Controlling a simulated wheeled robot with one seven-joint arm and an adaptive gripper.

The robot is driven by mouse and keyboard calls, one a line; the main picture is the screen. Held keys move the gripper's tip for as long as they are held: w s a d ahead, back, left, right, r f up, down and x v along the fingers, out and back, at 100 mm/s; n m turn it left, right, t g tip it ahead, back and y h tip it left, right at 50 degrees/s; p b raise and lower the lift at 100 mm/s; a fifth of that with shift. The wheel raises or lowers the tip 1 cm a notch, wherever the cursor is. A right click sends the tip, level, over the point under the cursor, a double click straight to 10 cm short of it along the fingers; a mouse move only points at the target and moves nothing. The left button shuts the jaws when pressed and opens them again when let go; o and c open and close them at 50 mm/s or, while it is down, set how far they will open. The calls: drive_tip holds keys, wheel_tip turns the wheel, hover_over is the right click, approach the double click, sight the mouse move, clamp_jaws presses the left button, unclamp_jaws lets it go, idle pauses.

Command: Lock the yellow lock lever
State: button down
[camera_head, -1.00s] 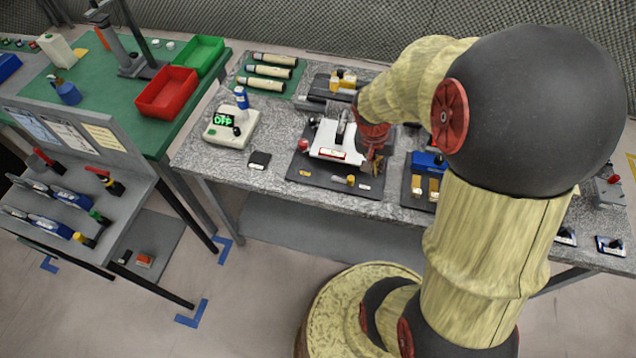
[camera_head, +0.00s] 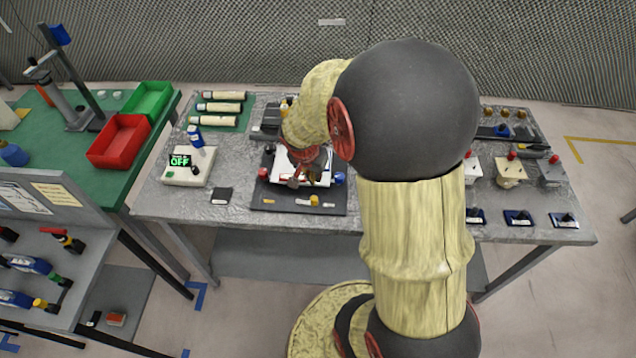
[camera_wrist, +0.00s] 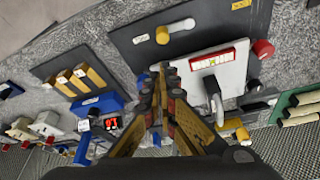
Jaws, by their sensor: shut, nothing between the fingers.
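A dark board (camera_head: 268,200) on the grey bench carries a white fixture (camera_head: 290,158) with a red and a blue knob. A short yellow piece (camera_head: 314,200) stands at the board's front edge. It also shows in the wrist view (camera_wrist: 162,36); I cannot tell for sure that it is the lock lever. A grey curved handle (camera_wrist: 213,95) rises from the white plate (camera_wrist: 222,70). My gripper (camera_head: 308,174) is over the white fixture and hides part of it. In the wrist view my gripper (camera_wrist: 163,72) is shut and empty, its tips apart from the yellow piece.
A device reading OFF (camera_head: 186,172) and a small black box (camera_head: 221,196) are left of the board. Red (camera_head: 120,140) and green (camera_head: 148,100) bins stand further left. My arm hides the bench's right middle.

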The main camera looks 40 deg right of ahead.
drive_tip(key=b+x, duration=0.1)
drive_tip(key=x, duration=0.8)
drive_tip(key=shift+d+f+b, duration=0.15)
drive_tip(key=shift+f+b, duration=0.15)
drive_tip(key=shift+b, duration=0.1)
